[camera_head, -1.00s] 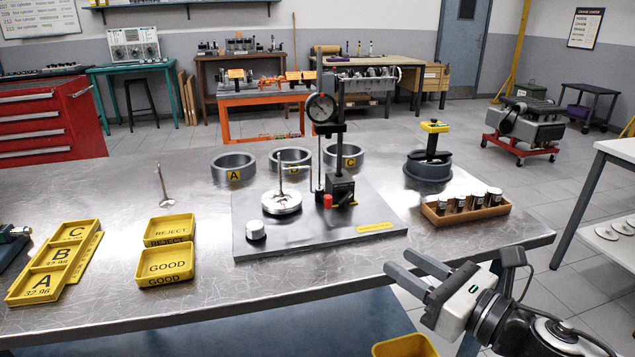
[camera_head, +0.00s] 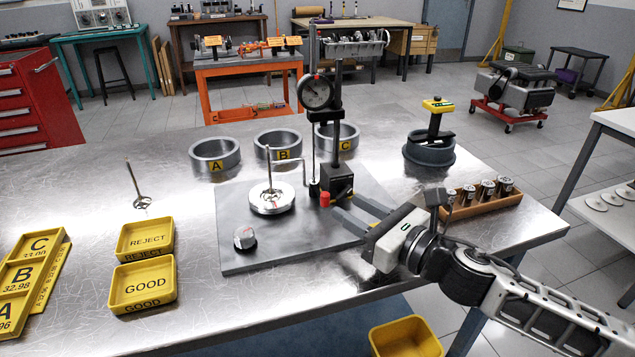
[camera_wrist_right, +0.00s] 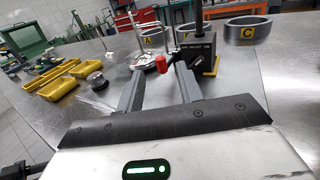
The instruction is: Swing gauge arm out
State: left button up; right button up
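The gauge stand (camera_head: 337,180) rises from a grey plate with a black block at its foot. A round dial gauge (camera_head: 317,92) hangs on its post. A thin bent gauge arm (camera_head: 290,162) reaches left from the stand over the round silver holder (camera_head: 271,201), in which a valve (camera_head: 269,163) stands stem up. A red knob (camera_head: 324,199) sits low at the block's front left. My right gripper (camera_head: 343,204) is open and empty, its fingertips close to the knob. In the right wrist view the red knob (camera_wrist_right: 161,63) appears between the finger ends; contact cannot be told. My left gripper is out of view.
Rings A (camera_head: 215,153), B (camera_head: 277,144) and C (camera_head: 335,137) stand behind the plate. A small metal knob (camera_head: 244,239) is at its front left. REJECT (camera_head: 145,239) and GOOD (camera_head: 143,284) trays lie left. A wooden rack (camera_head: 487,204) stands right, near my right arm.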

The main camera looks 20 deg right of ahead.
aim_at(328, 196)
jog(key=p+x, duration=0.1)
jog(key=x, duration=0.8)
jog(key=shift+w, duration=0.1)
grip_shut()
